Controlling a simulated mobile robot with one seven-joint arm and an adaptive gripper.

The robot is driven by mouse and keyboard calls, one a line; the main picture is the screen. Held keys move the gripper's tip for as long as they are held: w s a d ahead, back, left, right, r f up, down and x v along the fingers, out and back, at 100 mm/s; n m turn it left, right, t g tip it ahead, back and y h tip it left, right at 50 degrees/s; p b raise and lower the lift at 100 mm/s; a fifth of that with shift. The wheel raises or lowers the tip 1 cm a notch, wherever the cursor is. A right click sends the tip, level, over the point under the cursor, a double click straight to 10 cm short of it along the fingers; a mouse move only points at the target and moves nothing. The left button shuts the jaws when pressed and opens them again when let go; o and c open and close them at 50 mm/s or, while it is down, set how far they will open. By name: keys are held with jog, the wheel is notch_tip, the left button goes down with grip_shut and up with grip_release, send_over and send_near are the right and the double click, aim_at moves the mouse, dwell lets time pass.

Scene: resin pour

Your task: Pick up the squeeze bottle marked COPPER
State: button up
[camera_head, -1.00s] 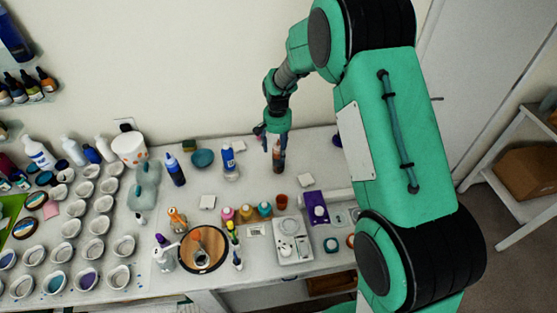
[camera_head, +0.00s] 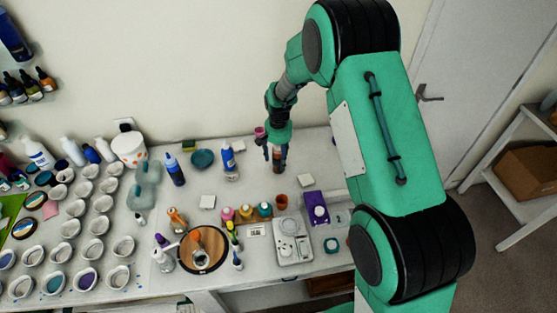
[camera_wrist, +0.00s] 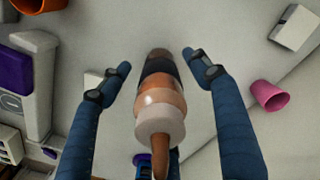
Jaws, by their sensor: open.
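The fingers are open, with a visible gap on each side of the bottle. Any lettering on the dark band is not readable. In the head view the bottle (camera_head: 277,162) is upright on the table near the back wall, its upper part hidden by my gripper (camera_head: 276,145).
A blue-and-white bottle (camera_head: 228,157) stands to the left. A pink cup (camera_wrist: 269,95) is close by in the wrist view. An orange cup (camera_head: 280,198), a purple box (camera_head: 315,207) and a scale (camera_head: 292,240) are nearer the front. Bare table lies around the bottle.

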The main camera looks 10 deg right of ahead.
dwell(0.3)
jog(key=c, duration=1.5)
jog(key=shift+o, duration=0.2)
jog(key=shift+r, duration=0.1)
jog(key=shift+r+p, duration=0.3)
jog(key=shift+r, duration=4.65)
